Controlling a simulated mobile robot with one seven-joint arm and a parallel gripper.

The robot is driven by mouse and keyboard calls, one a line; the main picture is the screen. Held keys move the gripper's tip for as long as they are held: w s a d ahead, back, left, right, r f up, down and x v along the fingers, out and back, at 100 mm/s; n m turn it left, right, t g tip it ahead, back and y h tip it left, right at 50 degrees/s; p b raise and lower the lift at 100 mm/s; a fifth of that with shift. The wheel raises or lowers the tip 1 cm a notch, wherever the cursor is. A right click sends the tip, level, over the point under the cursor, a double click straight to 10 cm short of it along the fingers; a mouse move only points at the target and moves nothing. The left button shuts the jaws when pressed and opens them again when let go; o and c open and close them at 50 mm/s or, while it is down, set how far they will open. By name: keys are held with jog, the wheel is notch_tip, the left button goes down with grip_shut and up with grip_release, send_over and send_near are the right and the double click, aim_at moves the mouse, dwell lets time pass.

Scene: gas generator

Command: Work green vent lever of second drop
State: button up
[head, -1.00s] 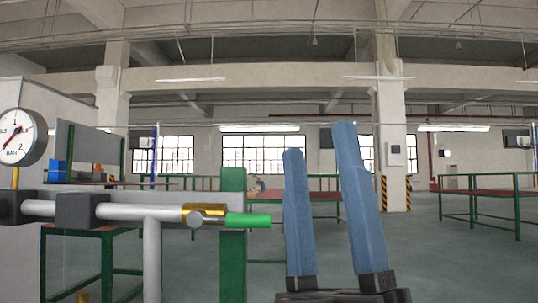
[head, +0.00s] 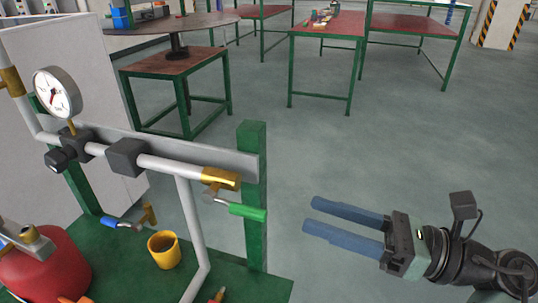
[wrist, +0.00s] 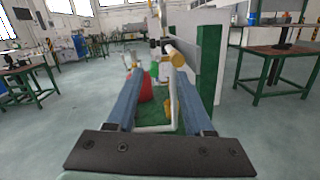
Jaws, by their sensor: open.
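The green vent lever (head: 247,212) sticks out to the right below a brass valve (head: 220,178) at the right end of the grey pipe (head: 170,164), by the green post (head: 254,190). My gripper (head: 312,214) is open and empty to the right of the lever, its two blue fingers pointing left towards it, with a gap between. In the wrist view my gripper (wrist: 159,72) points at the rig, and the brass valve (wrist: 173,52) shows near the right fingertip. A small green part (wrist: 154,69) shows between the fingers; I cannot tell if it is the lever.
A pressure gauge (head: 56,92) and a blue-handled valve (head: 120,223) are on the left. A red cylinder (head: 45,265) and yellow cup (head: 164,250) stand on the green bench (head: 240,284). Floor right of the post is clear; tables stand behind.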

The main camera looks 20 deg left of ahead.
aim_at(235, 208)
jog(key=shift+g+h, duration=0.5)
jog(key=shift+h, duration=0.1)
jog(key=a, duration=0.3)
jog(key=a+f+p, duration=0.1)
jog(key=a, duration=0.3)
jog(key=a+p, duration=0.1)
jog(key=a, duration=0.3)
jog(key=shift+s+a+f, duration=0.1)
jog(key=shift+s+f, duration=0.05)
jog(key=shift+f, duration=0.05)
grip_shut()
dwell(0.7)
